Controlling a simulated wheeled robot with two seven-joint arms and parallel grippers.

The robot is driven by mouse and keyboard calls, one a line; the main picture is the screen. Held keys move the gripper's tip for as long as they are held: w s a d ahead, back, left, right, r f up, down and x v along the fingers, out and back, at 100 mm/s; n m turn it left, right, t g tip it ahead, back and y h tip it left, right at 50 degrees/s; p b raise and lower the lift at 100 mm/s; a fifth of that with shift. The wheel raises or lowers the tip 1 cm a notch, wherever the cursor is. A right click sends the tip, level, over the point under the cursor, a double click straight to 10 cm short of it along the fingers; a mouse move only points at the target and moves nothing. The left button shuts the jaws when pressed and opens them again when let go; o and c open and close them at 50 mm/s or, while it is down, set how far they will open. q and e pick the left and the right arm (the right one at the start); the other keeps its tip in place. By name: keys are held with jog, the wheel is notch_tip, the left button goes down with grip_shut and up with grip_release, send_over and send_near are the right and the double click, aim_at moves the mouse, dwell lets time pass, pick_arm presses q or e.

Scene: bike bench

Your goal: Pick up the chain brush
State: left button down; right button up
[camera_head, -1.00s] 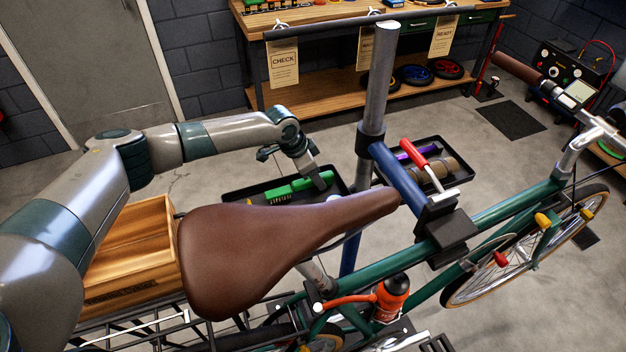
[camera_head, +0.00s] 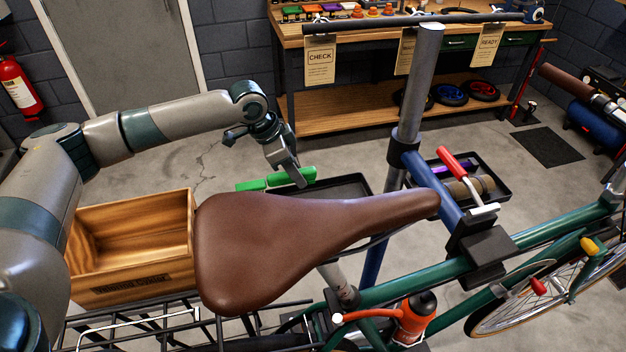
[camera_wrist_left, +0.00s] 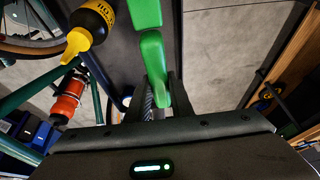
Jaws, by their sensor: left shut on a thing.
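The chain brush (camera_head: 278,180) is green and long. My left gripper (camera_head: 297,178) is shut on it and holds it above the black tray (camera_head: 352,183) behind the saddle. In the left wrist view the green brush (camera_wrist_left: 152,55) runs up from between the fingers of the left gripper (camera_wrist_left: 155,85). Part of the brush is cut off at the top of that view. My right gripper is not in view.
The brown saddle (camera_head: 290,235) stands in front of the tray. An open, empty wooden crate (camera_head: 135,285) sits at the left on the rear rack. A black bottle with a yellow cap (camera_wrist_left: 92,22) lies near the brush. The stand post (camera_head: 415,90) rises right of the tray.

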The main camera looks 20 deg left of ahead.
pick_arm(q)
jog(key=shift+s+a+r, duration=0.25)
jog(key=shift+a+r, duration=0.05)
jog(key=shift+a, duration=0.1)
dwell(0.5)
